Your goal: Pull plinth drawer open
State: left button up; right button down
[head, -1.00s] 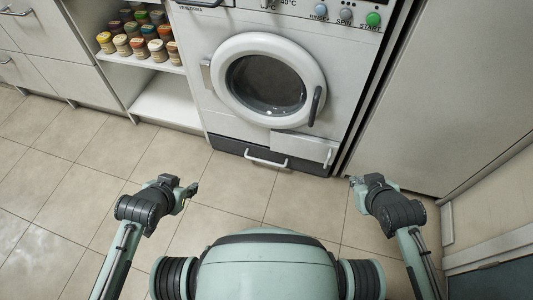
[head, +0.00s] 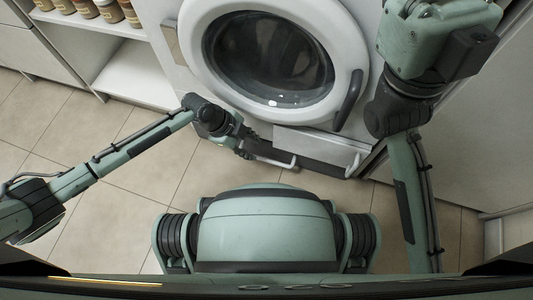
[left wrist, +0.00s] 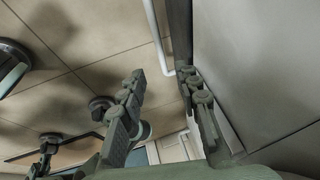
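The plinth drawer (head: 320,169) is the dark strip at the foot of the white washing machine, and looks shut. Its white bar handle (head: 276,163) shows in the head view, its left end hidden by my left gripper (head: 246,151). The left gripper is low at the left end of the handle. In the left wrist view the fingers of the left gripper (left wrist: 163,106) are apart with nothing between their tips. The handle (left wrist: 156,38) lies just beyond the tips, in line with the gap. My right arm is raised at the upper right; its gripper does not show.
The washing machine's round door (head: 270,60) is shut above the drawer. A white flap (head: 312,143) sits just over the drawer. A shelf unit (head: 135,70) with several jars stands at the left. The tiled floor (head: 130,195) before the drawer is clear.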

aim_at(270, 160)
pick_arm(q)
jog(key=b+x, duration=0.3)
jog(key=x, duration=0.7)
jog(key=shift+d+f+b, duration=0.15)
jog(key=shift+f+b, duration=0.05)
jog(key=shift+b, duration=0.1)
grip_shut()
